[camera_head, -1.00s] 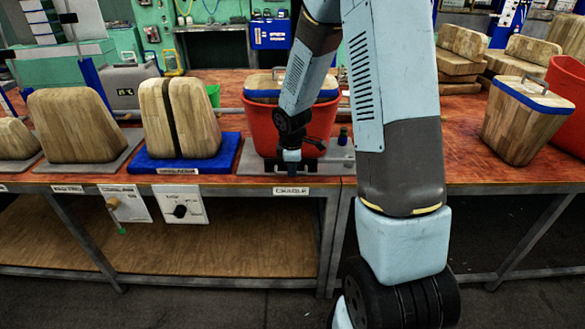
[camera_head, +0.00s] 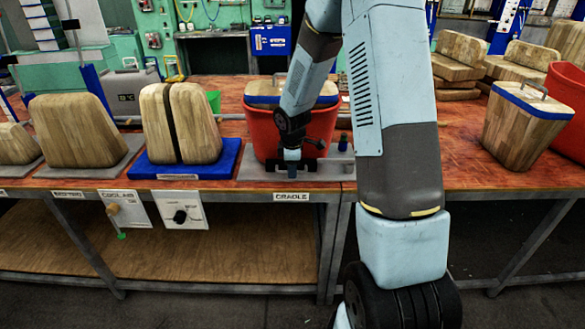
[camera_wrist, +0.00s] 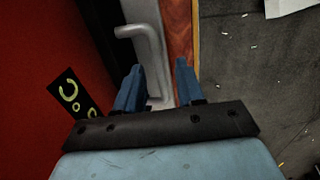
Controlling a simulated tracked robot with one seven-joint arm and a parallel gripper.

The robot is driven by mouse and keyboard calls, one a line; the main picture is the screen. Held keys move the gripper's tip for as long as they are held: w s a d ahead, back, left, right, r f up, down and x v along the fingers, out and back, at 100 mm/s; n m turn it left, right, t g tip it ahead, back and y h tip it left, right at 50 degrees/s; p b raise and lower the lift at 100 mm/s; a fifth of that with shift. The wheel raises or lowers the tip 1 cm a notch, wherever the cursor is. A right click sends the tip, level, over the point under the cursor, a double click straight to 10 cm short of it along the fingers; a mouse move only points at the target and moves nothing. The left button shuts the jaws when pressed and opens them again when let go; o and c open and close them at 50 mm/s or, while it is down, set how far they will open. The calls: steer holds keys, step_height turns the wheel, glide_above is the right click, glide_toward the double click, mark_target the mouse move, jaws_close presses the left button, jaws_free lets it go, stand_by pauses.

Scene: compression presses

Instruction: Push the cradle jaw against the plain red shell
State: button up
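The plain red shell (camera_head: 262,136) stands upright on the grey cradle plate (camera_head: 255,172), with a wooden, blue-rimmed block and handle in its top. Its red wall (camera_wrist: 35,60) fills the left of the wrist view. The dark cradle jaw (camera_head: 272,172) shows low at the shell's front, partly hidden by my gripper. My gripper (camera_head: 292,168) points down at the shell's front, near the plate's front edge. In the wrist view its two blue fingers (camera_wrist: 159,75) stand apart. Whether the jaw touches the shell, I cannot tell.
To the left, a split wooden form (camera_head: 180,122) sits on a blue base (camera_head: 188,165). On the right stand a wooden block with handle (camera_head: 530,120) and another red shell (camera_head: 568,100). The table's front edge and CRADLE label (camera_head: 291,197) are close below my gripper.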

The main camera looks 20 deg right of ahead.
step_height(320, 180, up, 13)
steer(key=s, duration=0.2)
steer(key=shift+s+a+r, duration=0.2)
steer(key=shift+s+a, duration=0.05)
steer(key=shift+a, duration=0.2)
steer(key=shift+c, duration=0.2)
